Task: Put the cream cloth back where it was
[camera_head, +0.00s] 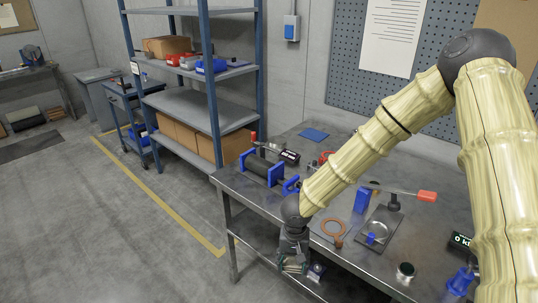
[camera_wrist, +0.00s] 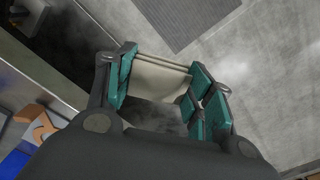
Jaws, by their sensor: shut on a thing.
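My gripper (camera_head: 293,262) hangs at the front edge of the steel workbench (camera_head: 288,222), with its fingers below the level of the top. In the wrist view my gripper (camera_wrist: 165,78) has its teal-padded fingers on either side of the cream cloth (camera_wrist: 160,73). The cloth spans the gap between the fingers as a pale folded sheet, and its far edge shows a fold line. Grey floor shows beyond it. In the head view the cloth is too small and too covered by the fingers to make out clearly.
On the bench are a black roller in blue stands (camera_head: 265,168), a copper-coloured ring (camera_head: 333,230), a lever with an orange handle (camera_head: 427,196) and a dark round tin (camera_head: 405,271). A shelf rack (camera_head: 208,100) stands behind. Floor left of the bench is clear.

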